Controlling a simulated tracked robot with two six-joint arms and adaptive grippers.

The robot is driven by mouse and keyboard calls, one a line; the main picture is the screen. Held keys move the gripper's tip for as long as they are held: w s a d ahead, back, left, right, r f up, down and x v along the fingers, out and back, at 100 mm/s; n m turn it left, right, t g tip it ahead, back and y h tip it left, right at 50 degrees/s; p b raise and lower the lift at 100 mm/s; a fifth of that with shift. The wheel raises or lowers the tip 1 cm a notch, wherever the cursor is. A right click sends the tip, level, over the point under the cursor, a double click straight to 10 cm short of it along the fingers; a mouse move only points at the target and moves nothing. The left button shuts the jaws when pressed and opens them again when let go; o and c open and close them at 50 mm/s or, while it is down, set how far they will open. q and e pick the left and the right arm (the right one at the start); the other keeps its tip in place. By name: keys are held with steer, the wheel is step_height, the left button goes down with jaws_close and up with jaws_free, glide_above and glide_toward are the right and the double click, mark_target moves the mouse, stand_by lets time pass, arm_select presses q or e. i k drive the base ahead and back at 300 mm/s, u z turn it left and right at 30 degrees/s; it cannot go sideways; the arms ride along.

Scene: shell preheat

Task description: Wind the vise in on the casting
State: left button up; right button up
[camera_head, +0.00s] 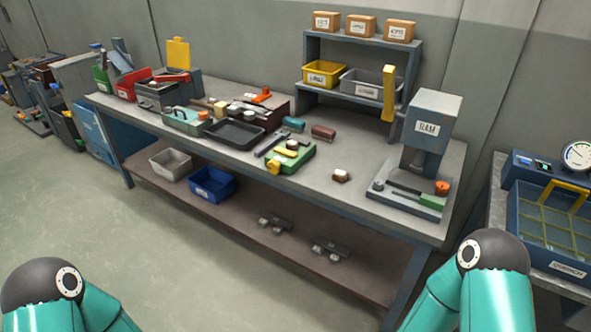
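A green block-like fixture (291,157) with a yellow knob (273,167) at its front sits near the front edge of the workbench, about the middle. It may be the vise, but I cannot tell for sure. A small dark piece with a white top (292,144) rests on it; I cannot tell if this is the casting or how tightly it is held. A similar small brown piece with a light top (341,175) stands on the bench to its right. Only links of my two arms show at the bottom corners; both grippers are out of view.
A grey press marked RAM (427,130) stands at the bench's right end. A black tray (235,133) and loose tools lie to the left. A shelf (360,95) with bins stands behind. A blue box with a gauge (548,215) is at far right. Floor is clear at left.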

mark_target(273, 166)
steer(key=z, duration=0.1)
steer(key=i, duration=1)
steer(key=u, duration=0.05)
